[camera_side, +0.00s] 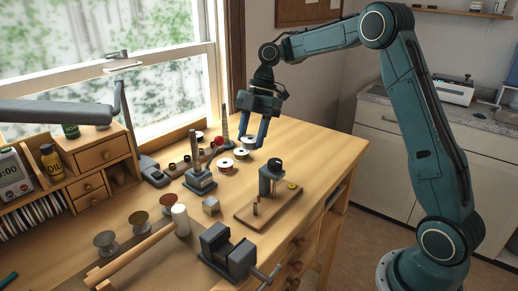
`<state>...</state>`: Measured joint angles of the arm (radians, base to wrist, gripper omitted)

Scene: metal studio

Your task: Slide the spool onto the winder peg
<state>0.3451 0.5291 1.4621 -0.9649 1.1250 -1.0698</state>
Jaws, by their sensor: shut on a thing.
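My gripper (253,145) points down over the back part of the bench, with its two blue fingers on either side of a pale spool (247,141). It is shut on this spool. Another pale spool (241,154) shows just below it; the fingers partly cover this area, and I cannot tell whether the two touch. What looks like the winder (268,181) is a grey upright with a dark round top on a wooden base (246,216), in front of my gripper and to the right. A short brass peg (255,208) stands on that base. The held spool is apart from it.
A wooden rod (135,258) lies at the front left.

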